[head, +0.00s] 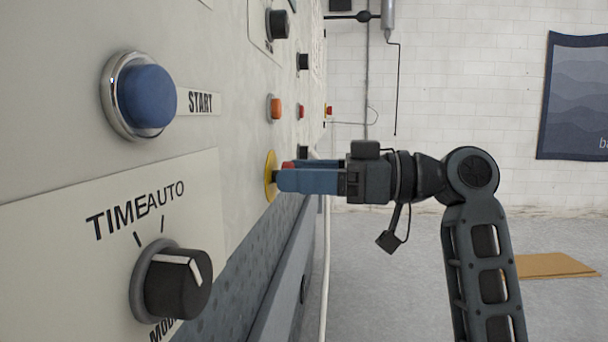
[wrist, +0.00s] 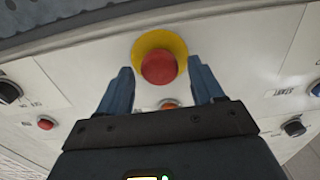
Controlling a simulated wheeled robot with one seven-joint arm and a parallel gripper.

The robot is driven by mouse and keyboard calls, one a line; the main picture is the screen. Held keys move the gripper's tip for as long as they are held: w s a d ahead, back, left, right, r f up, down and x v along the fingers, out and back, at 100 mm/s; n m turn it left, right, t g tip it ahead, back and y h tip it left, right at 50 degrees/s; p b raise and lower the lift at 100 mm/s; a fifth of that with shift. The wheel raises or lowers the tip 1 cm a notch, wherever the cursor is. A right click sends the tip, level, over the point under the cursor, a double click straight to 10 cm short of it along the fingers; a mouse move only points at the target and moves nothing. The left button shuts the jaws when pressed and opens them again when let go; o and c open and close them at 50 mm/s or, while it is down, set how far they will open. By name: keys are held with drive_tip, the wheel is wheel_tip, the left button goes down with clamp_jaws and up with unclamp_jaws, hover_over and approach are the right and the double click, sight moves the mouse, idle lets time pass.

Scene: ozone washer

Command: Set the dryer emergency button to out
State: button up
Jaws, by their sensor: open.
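The emergency button is a red mushroom button (wrist: 159,67) on a round yellow base (wrist: 150,42), set on the pale panel. In the head view its yellow base (head: 270,176) shows edge-on, and a bit of the red cap (head: 288,165) shows behind my gripper's finger. My gripper (head: 280,181) reaches the panel from the right, its blue fingers pointing at the button. In the wrist view my gripper (wrist: 165,85) is open, with one finger on each side of the red cap. Whether the fingers touch the cap is unclear. Whether the button is in or out is unclear.
A blue START button (head: 147,97) and a black TIME/AUTO knob (head: 178,284) stick out of the near panel. An orange button (head: 275,108) and further black knobs (head: 278,24) lie above and beyond. The floor right of the panel is mostly free, with a brown flat board (head: 555,266).

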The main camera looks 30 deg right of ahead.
drive_tip(key=b+v, duration=0.1)
drive_tip(key=v, duration=0.6)
drive_tip(key=shift+s+d, duration=0.25)
drive_tip(key=shift+d, duration=0.05)
idle(0.3)
wheel_tip(320, 180, down, 17)
drive_tip(key=w+a+m+t+h, duration=0.25)
drive_tip(key=m+t+h, duration=0.25)
drive_tip(key=m, duration=0.4)
drive_tip(key=s+a+f+m+h, duration=0.2)
drive_tip(key=s+f+m+h, duration=0.45)
drive_tip(key=f, duration=0.75)
drive_tip(key=s+f+h, duration=0.1)
drive_tip(key=s+f, duration=0.1)
drive_tip(key=s, duration=0.3)
drive_tip(key=s+f+g+h, duration=0.1)
drive_tip(key=s+f, duration=0.2)
drive_tip(key=s, duration=0.3)
drive_tip(key=s+f+h, duration=0.1)
drive_tip(key=s+f, duration=0.1)
drive_tip(key=s, duration=0.3)
drive_tip(key=s+a+r+n, duration=0.1)
drive_tip(key=s+r+n, duration=0.1)
drive_tip(key=s, duration=0.5)
drive_tip(key=s+a+r+n, duration=0.1)
drive_tip(key=s+r+n, duration=0.1)
drive_tip(key=s, duration=0.6)
drive_tip(key=shift+s+a+r+n, duration=0.15)
drive_tip(key=shift+s+a+n, duration=0.1)
drive_tip(key=shift+a+n, duration=0.1)
